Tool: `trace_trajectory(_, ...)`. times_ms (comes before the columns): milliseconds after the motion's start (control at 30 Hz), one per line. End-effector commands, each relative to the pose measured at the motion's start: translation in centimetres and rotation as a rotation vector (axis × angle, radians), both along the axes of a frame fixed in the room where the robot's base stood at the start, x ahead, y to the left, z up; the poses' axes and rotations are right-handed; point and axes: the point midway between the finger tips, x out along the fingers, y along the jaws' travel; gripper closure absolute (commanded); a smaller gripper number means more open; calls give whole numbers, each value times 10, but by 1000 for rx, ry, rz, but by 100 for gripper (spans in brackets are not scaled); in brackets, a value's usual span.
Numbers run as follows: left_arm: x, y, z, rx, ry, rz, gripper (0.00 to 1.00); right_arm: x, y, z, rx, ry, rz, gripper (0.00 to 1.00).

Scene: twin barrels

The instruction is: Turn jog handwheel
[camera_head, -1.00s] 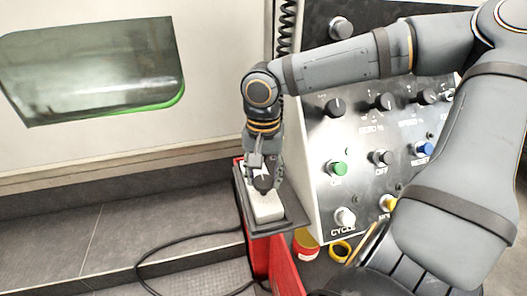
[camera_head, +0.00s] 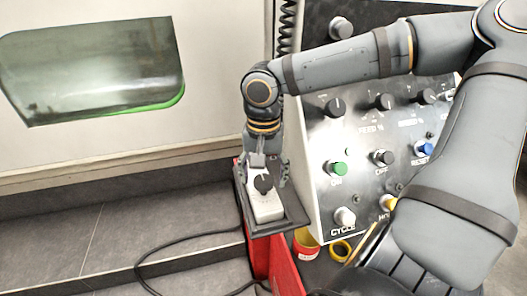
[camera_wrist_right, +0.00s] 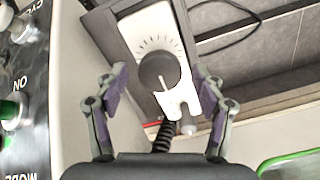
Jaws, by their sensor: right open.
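The jog handwheel is a dark round knob (camera_head: 263,184) with a pale pointer line, on a white pendant box (camera_head: 265,208). The knob also shows in the right wrist view (camera_wrist_right: 158,70), with tick marks on the box around it. My right gripper (camera_head: 267,176) is over the box. In the right wrist view its fingers (camera_wrist_right: 158,74) stand wide apart on both sides of the knob, clear of it, with nothing between their pads. My left gripper is not in view.
The box rests on a dark tray (camera_head: 294,219) over a red stand (camera_head: 285,270). A sloped control panel (camera_head: 325,192) with knobs and buttons is close on the right. A black cable (camera_head: 190,238) runs left across the grey floor. A coiled cord (camera_wrist_right: 165,135) hangs from the pendant.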

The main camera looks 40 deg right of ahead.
Motion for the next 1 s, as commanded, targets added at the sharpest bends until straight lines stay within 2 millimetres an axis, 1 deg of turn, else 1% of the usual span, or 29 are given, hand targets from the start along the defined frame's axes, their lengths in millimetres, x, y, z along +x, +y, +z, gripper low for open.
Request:
trace_trajectory(167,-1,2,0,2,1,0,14,0,0,4,-1,0,-1,31)
trace_trajectory(267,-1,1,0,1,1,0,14,1,-1,19,-6,-4,-2,31)
trace_trajectory(400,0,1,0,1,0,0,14,1,-1,46,-6,-4,-3,31)
trace_trajectory(500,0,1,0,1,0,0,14,0,-1,62,-5,-2,-2,31)
trace_trajectory(600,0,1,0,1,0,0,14,0,0,72,-3,-1,-1,31)
trace_trajectory(700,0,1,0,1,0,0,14,0,0,75,1,-1,-1,31)
trace_trajectory(1000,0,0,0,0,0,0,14,0,0,75,0,0,0,31)
